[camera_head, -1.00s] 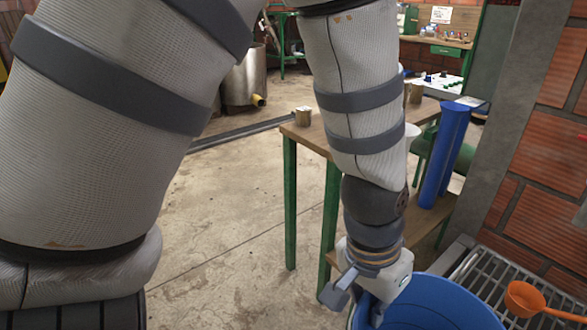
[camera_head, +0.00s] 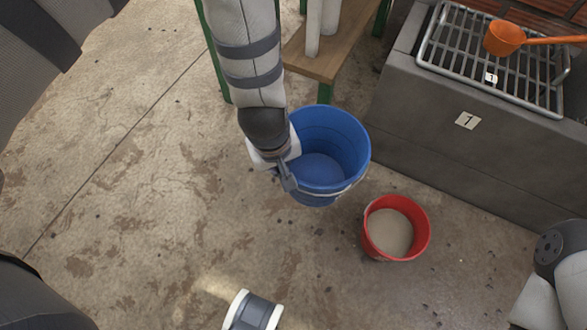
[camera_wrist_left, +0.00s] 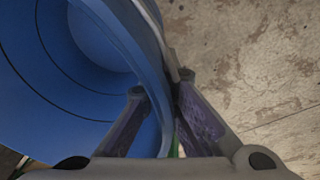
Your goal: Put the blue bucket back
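The blue bucket (camera_head: 338,140) stands open-topped and looks empty in the middle of the head view. My left gripper (camera_head: 285,176) is at its left rim, reaching down from above. In the left wrist view, the bucket's wall (camera_wrist_left: 70,60) passes between the two fingers (camera_wrist_left: 162,88). One finger is inside and one outside, leaning in toward the wall, and they look shut on it. Whether the bucket touches the floor is hard to tell.
A red bucket (camera_head: 372,232) with pale contents stands just right and in front of the blue one. A grey block marked 1 (camera_head: 440,125) bears a metal grate (camera_head: 455,52) and an orange scoop (camera_head: 503,38). A green-legged wooden table (camera_head: 330,62) is behind. Floor at left is clear.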

